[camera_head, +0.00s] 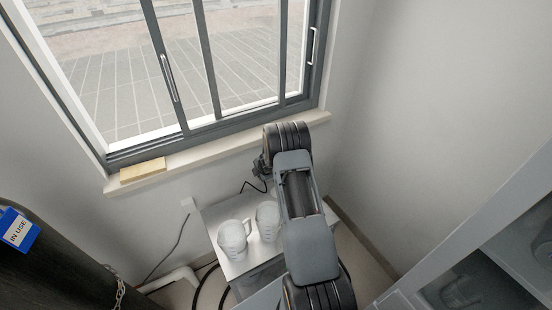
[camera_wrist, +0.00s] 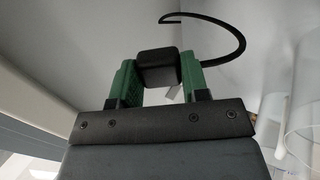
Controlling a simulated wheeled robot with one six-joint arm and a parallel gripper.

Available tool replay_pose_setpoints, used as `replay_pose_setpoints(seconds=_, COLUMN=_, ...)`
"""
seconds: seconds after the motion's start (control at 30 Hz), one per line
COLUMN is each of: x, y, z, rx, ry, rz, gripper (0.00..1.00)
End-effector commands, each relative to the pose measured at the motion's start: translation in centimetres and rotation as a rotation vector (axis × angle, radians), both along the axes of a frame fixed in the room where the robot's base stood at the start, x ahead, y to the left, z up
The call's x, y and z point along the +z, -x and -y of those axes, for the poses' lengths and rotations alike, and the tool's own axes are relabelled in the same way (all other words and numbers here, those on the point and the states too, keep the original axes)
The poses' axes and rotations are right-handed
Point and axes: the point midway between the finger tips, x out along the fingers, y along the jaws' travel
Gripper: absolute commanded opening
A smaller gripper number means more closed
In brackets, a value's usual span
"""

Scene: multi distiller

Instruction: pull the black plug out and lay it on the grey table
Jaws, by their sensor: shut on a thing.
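In the wrist view, the black plug (camera_wrist: 157,68) is a dark block between the two green fingers of my gripper (camera_wrist: 156,77), which is shut on it. A black cord (camera_wrist: 243,45) curls from beside the plug up and to the right. In the head view, my arm hides most of the gripper. A black cord (camera_head: 254,188) loops near the arm's end, above the back of the grey table (camera_head: 213,214). No socket shows clearly around the plug. I cannot tell how far the plug is from the wall or the tabletop.
Two clear measuring jugs, one on the left (camera_head: 233,240) and one beside my arm (camera_head: 267,222), stand on the table. A window sill (camera_head: 225,150) with a tan block (camera_head: 142,170) lies behind. A dark cylinder (camera_head: 50,270) is at left, a grey cabinet (camera_head: 480,230) at right.

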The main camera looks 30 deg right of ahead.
Motion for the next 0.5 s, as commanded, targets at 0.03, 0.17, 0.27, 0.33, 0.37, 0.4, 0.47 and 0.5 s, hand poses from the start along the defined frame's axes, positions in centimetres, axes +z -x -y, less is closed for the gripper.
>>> replay_pose_setpoints(seconds=0.03, x=-0.5, y=0.0, z=0.0, rx=0.0, ry=0.0, rz=0.0, gripper=0.04)
replay_pose_setpoints(seconds=0.17, x=-1.1, y=0.0, z=0.0, rx=-0.001, ry=-0.001, rz=0.0, gripper=0.04)
replay_pose_setpoints(seconds=0.27, x=-1.6, y=0.0, z=0.0, rx=0.0, ry=0.0, rz=0.0, gripper=0.04)
replay_pose_setpoints(seconds=0.33, x=-2.0, y=0.0, z=0.0, rx=0.0, ry=0.0, rz=0.0, gripper=0.04)
replay_pose_setpoints(seconds=0.37, x=-2.1, y=0.0, z=0.0, rx=0.0, ry=0.0, rz=0.0, gripper=0.04)
replay_pose_setpoints(seconds=0.4, x=-2.3, y=0.0, z=0.0, rx=0.0, ry=0.0, rz=0.0, gripper=0.04)
replay_pose_setpoints(seconds=0.47, x=-2.6, y=0.0, z=0.0, rx=0.0, ry=0.0, rz=0.0, gripper=0.04)
replay_pose_setpoints(seconds=0.5, x=-2.8, y=0.0, z=0.0, rx=0.0, ry=0.0, rz=0.0, gripper=0.04)
